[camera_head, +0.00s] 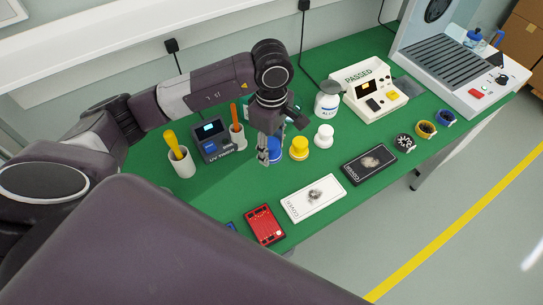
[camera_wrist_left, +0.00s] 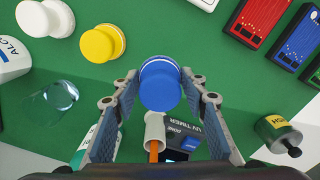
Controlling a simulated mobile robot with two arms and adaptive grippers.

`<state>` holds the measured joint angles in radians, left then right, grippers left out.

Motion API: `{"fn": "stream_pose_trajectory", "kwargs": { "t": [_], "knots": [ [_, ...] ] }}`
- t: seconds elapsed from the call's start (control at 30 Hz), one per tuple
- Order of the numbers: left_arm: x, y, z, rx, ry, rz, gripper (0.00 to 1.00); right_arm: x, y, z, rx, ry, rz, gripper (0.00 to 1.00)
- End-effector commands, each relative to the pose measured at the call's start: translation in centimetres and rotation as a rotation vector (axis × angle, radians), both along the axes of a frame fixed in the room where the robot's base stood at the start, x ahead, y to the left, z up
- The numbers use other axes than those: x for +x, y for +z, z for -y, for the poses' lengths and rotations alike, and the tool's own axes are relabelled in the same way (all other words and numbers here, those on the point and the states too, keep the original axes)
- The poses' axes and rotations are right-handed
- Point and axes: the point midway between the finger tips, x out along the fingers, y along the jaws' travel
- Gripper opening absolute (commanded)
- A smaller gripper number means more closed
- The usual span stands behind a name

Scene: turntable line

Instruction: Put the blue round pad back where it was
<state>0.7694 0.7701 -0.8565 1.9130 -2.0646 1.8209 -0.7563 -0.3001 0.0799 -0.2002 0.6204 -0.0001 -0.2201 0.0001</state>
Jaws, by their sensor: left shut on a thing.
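The blue round pad (camera_head: 275,152) is at the left end of a row with the yellow pad (camera_head: 299,148) and the white pad (camera_head: 324,135). My left gripper (camera_head: 266,155) points down and is shut on the blue pad. The left wrist view shows the blue pad (camera_wrist_left: 160,86) between the two fingertips (camera_wrist_left: 161,84), with the yellow pad (camera_wrist_left: 101,43) close by and apart from it. I cannot tell whether the blue pad touches the green table (camera_head: 225,188). My right gripper is not in view.
The UV timer (camera_head: 212,139) and a white cup with an orange handle (camera_head: 237,135) stand just left of the gripper. An alcohol bottle (camera_head: 327,105) is behind the pads. A white cover box (camera_head: 313,198) and red device (camera_head: 264,224) lie in front, with bare green between.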

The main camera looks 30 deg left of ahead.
Motion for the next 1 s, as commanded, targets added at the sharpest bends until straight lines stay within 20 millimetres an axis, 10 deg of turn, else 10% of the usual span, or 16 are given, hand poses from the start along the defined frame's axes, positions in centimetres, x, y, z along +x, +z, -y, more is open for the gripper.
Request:
{"fn": "stream_pose_trajectory", "kwargs": {
  "t": [0.47,0.87,0.9,1.0],
  "knots": [
    [0.0,-5.4,0.1,-0.001,0.000,-0.001,0.17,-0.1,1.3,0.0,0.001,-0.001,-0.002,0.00],
    [0.0,-6.1,0.0,0.000,-0.001,0.001,0.17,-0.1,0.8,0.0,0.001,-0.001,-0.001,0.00],
    [0.0,-6.0,0.0,0.000,-0.001,0.001,0.42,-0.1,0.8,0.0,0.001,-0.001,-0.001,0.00],
    [0.0,-5.9,0.0,0.000,-0.001,0.001,0.53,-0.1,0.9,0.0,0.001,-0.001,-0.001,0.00]
  ]
}}
